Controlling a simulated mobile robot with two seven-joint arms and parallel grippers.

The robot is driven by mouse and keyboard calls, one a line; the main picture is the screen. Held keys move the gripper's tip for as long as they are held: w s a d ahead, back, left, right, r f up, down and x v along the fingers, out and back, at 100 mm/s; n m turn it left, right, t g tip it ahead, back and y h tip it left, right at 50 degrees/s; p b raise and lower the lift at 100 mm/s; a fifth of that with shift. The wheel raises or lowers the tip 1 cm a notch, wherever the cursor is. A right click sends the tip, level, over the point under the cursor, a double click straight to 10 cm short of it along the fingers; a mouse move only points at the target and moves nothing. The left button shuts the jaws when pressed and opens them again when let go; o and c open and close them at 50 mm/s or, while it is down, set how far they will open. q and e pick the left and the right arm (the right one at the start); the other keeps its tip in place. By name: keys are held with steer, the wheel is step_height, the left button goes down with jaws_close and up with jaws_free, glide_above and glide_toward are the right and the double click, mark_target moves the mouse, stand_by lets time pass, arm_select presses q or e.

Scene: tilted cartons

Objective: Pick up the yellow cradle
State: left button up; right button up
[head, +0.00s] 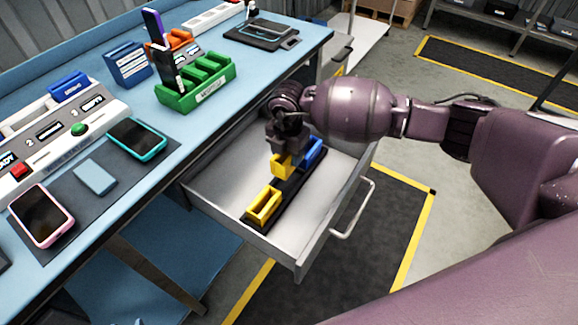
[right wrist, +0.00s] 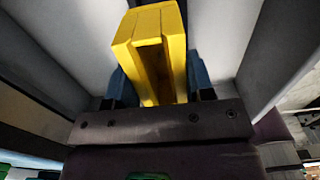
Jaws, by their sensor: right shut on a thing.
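A yellow cradle (head: 283,167) is under my right gripper (head: 281,152) above the open drawer. In the right wrist view, the yellow cradle (right wrist: 153,50) stands between the fingers of my right gripper (right wrist: 158,98), which is shut on it. Its lower end is hidden by the gripper. I cannot tell whether it is clear of the dark strip (head: 285,201) below. A second yellow cradle (head: 264,206) sits at the near end of that strip. A blue cradle (head: 312,153) is just behind and right of the gripper. My left gripper is not in view.
On the bench are a green rack (head: 197,90), phones, a blue box (head: 128,65) and a button panel (head: 60,135).

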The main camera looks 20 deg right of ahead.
arm_select(q)
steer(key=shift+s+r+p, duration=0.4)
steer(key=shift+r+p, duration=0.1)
steer(key=shift+p, duration=0.25)
arm_select(e)
step_height(320, 180, up, 12)
steer(key=shift+f, duration=0.15)
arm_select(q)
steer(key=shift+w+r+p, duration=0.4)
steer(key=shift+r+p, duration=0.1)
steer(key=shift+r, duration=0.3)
arm_select(e)
steer(key=shift+r, duration=0.6)
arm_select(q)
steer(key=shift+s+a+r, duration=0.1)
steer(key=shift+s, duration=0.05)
arm_select(e)
steer(key=shift+r, duration=0.2)
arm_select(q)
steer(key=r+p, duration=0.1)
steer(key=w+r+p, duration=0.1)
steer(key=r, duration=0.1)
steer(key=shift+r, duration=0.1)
arm_select(e)
step_height(320, 180, up, 3)
steer(key=shift+f, duration=0.1)
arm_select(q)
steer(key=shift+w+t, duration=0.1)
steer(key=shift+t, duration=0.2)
